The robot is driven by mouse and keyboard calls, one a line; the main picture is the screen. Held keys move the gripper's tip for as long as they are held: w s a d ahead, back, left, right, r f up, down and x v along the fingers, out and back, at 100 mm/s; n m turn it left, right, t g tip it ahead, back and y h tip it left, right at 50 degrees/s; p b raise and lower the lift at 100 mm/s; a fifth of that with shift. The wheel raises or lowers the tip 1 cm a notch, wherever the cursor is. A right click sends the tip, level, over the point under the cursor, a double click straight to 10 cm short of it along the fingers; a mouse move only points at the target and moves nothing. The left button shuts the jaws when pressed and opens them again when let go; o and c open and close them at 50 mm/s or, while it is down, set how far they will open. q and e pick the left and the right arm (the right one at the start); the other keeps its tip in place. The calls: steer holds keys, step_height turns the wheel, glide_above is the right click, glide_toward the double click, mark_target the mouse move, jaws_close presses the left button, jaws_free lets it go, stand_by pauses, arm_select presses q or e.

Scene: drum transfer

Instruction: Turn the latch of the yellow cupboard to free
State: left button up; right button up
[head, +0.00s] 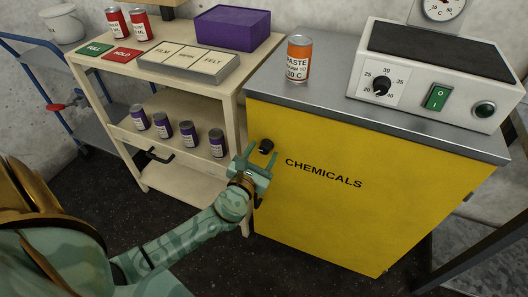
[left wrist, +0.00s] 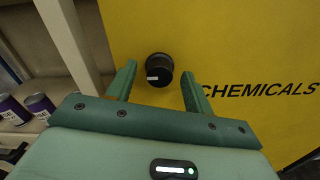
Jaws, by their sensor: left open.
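The yellow cupboard (head: 350,190) stands at the right with "CHEMICALS" on its front; its front also fills much of the left wrist view (left wrist: 240,50). Its latch is a black round knob (head: 266,146) near the upper left of the front. In the left wrist view the knob (left wrist: 159,70) has a small white mark on its left side. My left gripper (head: 258,158) is open in front of the cupboard. In the left wrist view its two fingers (left wrist: 158,85) point at the knob, one to each side and seemingly short of it. My right gripper is not in view.
A cream shelf trolley (head: 190,97) stands close at the left, with purple-labelled cans (head: 187,133) on its middle shelf. An orange paste can (head: 298,58) and a white control box (head: 430,85) stand on the cupboard top. Dark floor lies below.

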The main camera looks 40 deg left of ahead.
arm_select(q)
steer(key=shift+w+a, duration=0.15)
steer(key=shift+w, duration=0.45)
steer(key=c, duration=1)
